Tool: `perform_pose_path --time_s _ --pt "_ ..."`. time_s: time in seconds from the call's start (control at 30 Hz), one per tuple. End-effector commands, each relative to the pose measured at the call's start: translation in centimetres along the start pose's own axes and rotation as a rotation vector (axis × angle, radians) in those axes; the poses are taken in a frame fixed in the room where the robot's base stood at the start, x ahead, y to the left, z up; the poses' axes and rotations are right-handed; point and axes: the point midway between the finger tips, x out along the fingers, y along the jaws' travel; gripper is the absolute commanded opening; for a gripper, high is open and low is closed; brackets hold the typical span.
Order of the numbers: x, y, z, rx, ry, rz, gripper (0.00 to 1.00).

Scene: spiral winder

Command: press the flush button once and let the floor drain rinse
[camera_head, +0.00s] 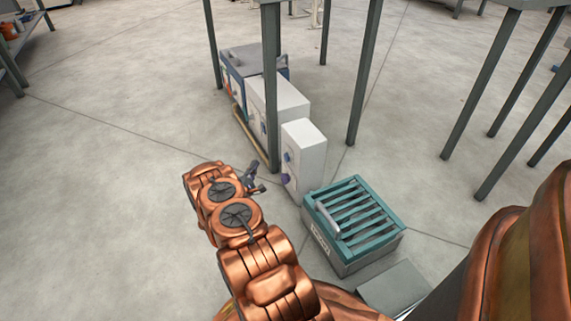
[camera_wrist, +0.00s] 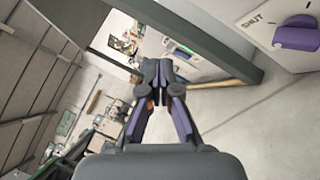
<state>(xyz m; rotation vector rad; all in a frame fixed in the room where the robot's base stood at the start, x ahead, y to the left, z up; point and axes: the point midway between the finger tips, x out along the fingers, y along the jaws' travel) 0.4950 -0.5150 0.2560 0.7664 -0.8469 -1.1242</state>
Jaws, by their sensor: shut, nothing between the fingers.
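A teal slatted box (camera_head: 372,243) with a grey handle sits on the floor, apparently the floor drain. Beside it stands a white cabinet (camera_head: 310,145) with two purple knob-like parts (camera_head: 287,157) on its left face. In the wrist view, a purple knob (camera_wrist: 297,36) sits on a pale panel beside the word SHUT. I cannot tell which part is the flush button. My gripper (camera_head: 255,182) is just left of the white cabinet, low over the floor. In the wrist view its fingers (camera_wrist: 157,72) are together and empty, with a gap between them and the panel.
Behind the white cabinet stand another pale box (camera_head: 278,100) and a blue-grey box (camera_head: 250,62). A dark green table leg (camera_head: 270,90) rises close by. A flat grey plate (camera_head: 393,287) lies in front of the drain.

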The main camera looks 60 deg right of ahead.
Motion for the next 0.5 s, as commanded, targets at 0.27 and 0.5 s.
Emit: perform_pose_path --time_s 0.27,0.5 --pt "-0.39 -1.57 0.95 -0.058 -0.043 0.03 0.0" --pt "-0.38 -1.53 0.94 -0.057 -0.042 0.029 0.0"
